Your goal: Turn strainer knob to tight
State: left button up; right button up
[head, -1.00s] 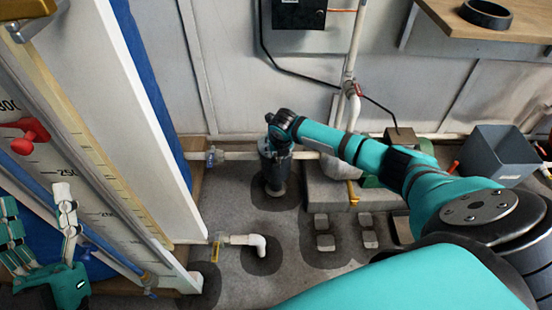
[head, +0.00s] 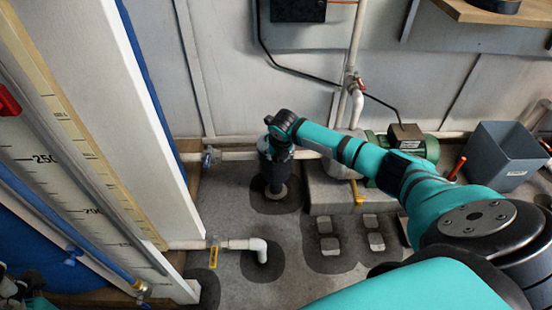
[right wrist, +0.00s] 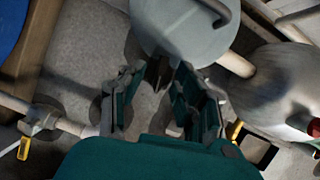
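My right arm reaches to the middle of the head view, where its dark wrist end (head: 276,165) points down over the pipe line; the fingers cannot be made out there. In the right wrist view my right gripper (right wrist: 158,78) is open, with a gap between its fingers and nothing clearly held. A pale grey rounded body with a dark curved bar (right wrist: 185,30) lies just beyond the fingertips. I cannot tell whether it carries the strainer knob, or whether the fingers touch it. Only a dark edge of my left gripper (head: 18,292) shows at the lower left.
A whitish rounded housing (right wrist: 268,85) stands to the right on the pipe. The green pump motor (head: 420,148) and a grey bin (head: 500,155) are farther right. A white elbow pipe (head: 258,246) and the scaled panel (head: 75,190) lie left. Floor between is mostly clear.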

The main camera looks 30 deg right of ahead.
jog(key=shift+c, duration=0.4)
grip_shut()
